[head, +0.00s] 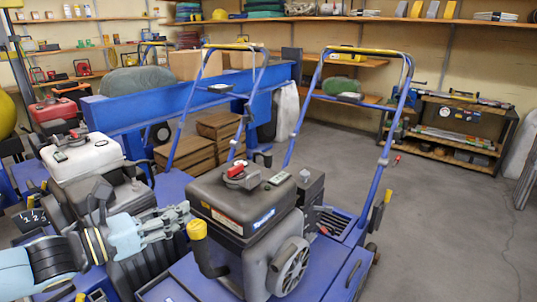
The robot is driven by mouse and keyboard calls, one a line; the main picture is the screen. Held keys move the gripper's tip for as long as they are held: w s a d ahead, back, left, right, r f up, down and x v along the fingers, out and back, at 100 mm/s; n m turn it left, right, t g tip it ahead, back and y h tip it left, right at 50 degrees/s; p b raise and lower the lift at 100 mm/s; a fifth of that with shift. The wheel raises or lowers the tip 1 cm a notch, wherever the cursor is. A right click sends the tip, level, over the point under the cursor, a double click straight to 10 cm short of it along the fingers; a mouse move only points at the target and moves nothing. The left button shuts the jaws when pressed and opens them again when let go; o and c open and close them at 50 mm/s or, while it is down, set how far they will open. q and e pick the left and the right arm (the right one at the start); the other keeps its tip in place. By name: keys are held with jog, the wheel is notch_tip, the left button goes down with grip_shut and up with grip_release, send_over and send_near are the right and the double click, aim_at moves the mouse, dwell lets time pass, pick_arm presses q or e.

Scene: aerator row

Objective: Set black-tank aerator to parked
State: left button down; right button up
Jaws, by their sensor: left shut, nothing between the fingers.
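The black-tank aerator (236,201) stands in the middle foreground, with a dark tank, a red cap (240,172) and a blue deck. A yellow-topped black part (197,230) sticks up at the tank's left front. A yellow-tipped lever (387,198) stands at the deck's right side. The aerator's blue handlebar (297,120) rises behind it. My left gripper (187,213) comes in from the left and is shut and empty, its fingertips close to the yellow-topped part; I cannot tell whether they touch. My right gripper is out of view.
The white-tank aerator (84,158) stands close on the left, with a red-tank machine (53,112) beyond it. A low shelf unit (450,135) stands at back right. The grey floor (435,220) on the right is clear.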

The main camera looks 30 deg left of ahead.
pick_arm(q)
jog(key=shift+m+h, duration=0.5)
jog(key=shift+m, duration=0.2)
jog(key=b+x, duration=0.2)
jog(key=x, duration=0.1)
jog(key=b+x, duration=0.3)
jog(key=x, duration=0.1)
jog(key=r+b+x, duration=0.1)
jog(key=b+x, duration=0.1)
jog(key=x, duration=0.1)
jog(key=shift+w+d, duration=0.15)
jog(key=shift+w, duration=0.25)
jog(key=x, duration=0.2)
jog(key=shift+w+d+r+p, duration=0.1)
jog(key=shift+w+d+p, duration=0.05)
jog(key=shift+w+p, duration=0.2)
jog(key=shift+w+d+f, duration=0.25)
jog(key=shift+w, duration=0.25)
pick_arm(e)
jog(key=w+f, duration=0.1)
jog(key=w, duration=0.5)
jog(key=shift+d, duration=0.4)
